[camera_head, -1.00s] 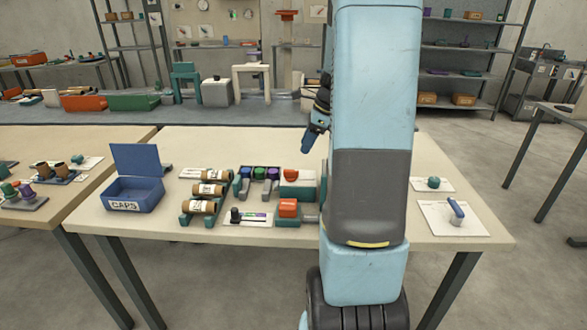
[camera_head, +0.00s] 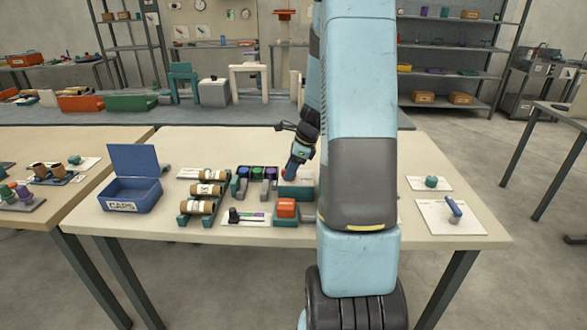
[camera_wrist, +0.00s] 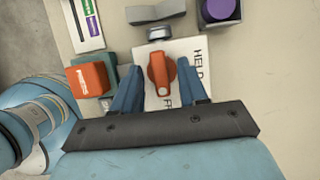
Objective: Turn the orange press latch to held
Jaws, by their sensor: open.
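The orange press latch (camera_wrist: 162,74) is a knob on a white plate (camera_wrist: 187,52) in the wrist view. Black lettering on the plate reads HELD at the right; a second, partly covered word begins with F. The knob's long axis runs roughly up and down in the picture. My gripper (camera_wrist: 160,85) is open, with one blue finger on each side of the latch and a gap showing on both sides. In the head view my gripper (camera_head: 294,172) is over the latch spot, and only a bit of orange (camera_head: 286,174) shows beside it.
An orange block on a teal base (camera_wrist: 88,79) stands close left of my gripper in the wrist view. A grey bracket and a purple cap (camera_wrist: 219,9) lie beyond the plate. In the head view, a blue CAPS box (camera_head: 133,190) and rolls on a rack (camera_head: 200,205) stand to the left.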

